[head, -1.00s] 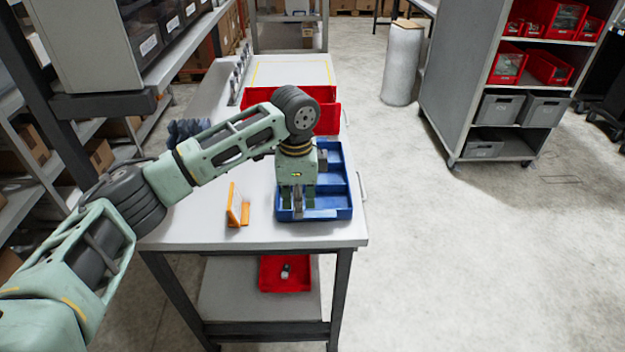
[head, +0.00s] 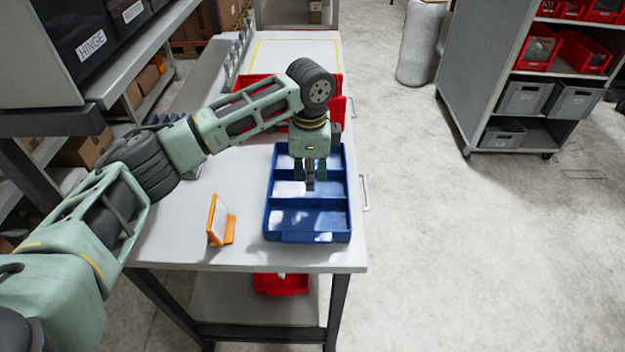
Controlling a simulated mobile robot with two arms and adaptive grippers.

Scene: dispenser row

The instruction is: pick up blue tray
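The blue tray (head: 308,237) lies flat near the front right of the white table and has several compartments, which look empty. My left gripper (head: 310,183) points down over the middle of the tray, and its fingers look spread apart with nothing visible between them. Whether the fingertips touch the tray I cannot tell. My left arm reaches in from the left and hides part of the tray's far end. My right gripper is not in view.
An orange stand (head: 220,222) is left of the tray. A red bin (head: 338,100) sits behind my arm, and another red tray (head: 281,284) is on the lower shelf. A grey shelf cart (head: 468,80) stands at the right. The floor between is clear.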

